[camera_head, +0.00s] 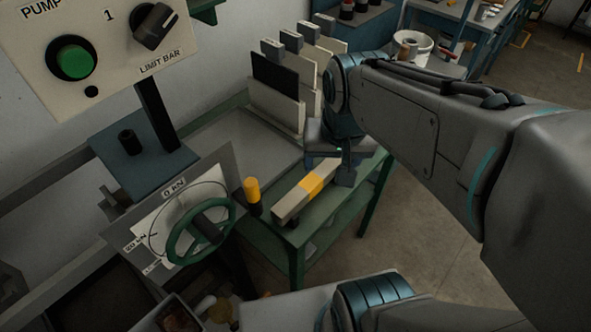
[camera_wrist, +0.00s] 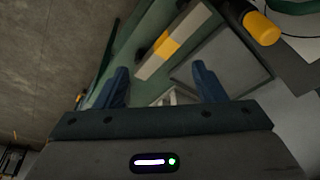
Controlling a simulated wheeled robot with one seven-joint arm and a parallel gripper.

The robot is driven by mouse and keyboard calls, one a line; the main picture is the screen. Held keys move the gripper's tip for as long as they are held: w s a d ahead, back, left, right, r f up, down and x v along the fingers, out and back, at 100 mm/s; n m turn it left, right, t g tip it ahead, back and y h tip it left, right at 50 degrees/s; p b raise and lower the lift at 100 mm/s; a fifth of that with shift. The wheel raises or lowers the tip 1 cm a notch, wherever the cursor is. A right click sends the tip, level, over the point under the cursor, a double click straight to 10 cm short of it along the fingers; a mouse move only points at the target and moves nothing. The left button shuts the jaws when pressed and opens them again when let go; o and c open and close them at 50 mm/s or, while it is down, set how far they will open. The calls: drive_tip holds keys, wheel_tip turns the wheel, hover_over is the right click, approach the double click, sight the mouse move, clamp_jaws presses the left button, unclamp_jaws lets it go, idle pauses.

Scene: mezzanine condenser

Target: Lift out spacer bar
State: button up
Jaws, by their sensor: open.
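The spacer bar appears to be the pale beige bar (camera_head: 291,204) with a yellow band, on the green bench at centre. The same bar shows in the wrist view (camera_wrist: 184,27), lying aslant ahead of the fingers. My gripper (camera_head: 345,172) is at the bar's far right end in the head view and partly covers that end. In the wrist view my gripper (camera_wrist: 162,78) has its two blue fingers spread wide, with nothing held between them. The bar's near end shows between and beyond the fingertips; I cannot tell the height gap.
A yellow-topped black post (camera_head: 253,193) stands just left of the bar. A green handwheel (camera_head: 201,232) stands in front. Several upright plates (camera_head: 277,105) stand behind on the grey surface (camera_head: 232,143). A control panel (camera_head: 112,22) is at upper left. Open floor (camera_head: 425,190) lies right.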

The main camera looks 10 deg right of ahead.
sight(310, 181)
drive_tip(key=w+f+m+g+b, duration=0.3)
drive_tip(key=w+f+m+b, duration=0.1)
drive_tip(key=w+f+m, duration=0.6)
drive_tip(key=shift+n, duration=0.7)
drive_tip(key=f, duration=0.5)
drive_tip(key=w+f, duration=0.1)
drive_tip(key=f, duration=0.1)
drive_tip(key=shift+f, duration=0.15)
drive_tip(key=shift+w+f+p, duration=0.2)
drive_tip(key=shift+f+p, duration=0.1)
drive_tip(key=shift+f, duration=1)
drive_tip(key=shift+w+f+p, duration=0.15)
drive_tip(key=shift+f+p, duration=0.15)
drive_tip(key=shift+f, duration=0.95)
drive_tip(key=shift+r, duration=0.1)
clamp_jaws()
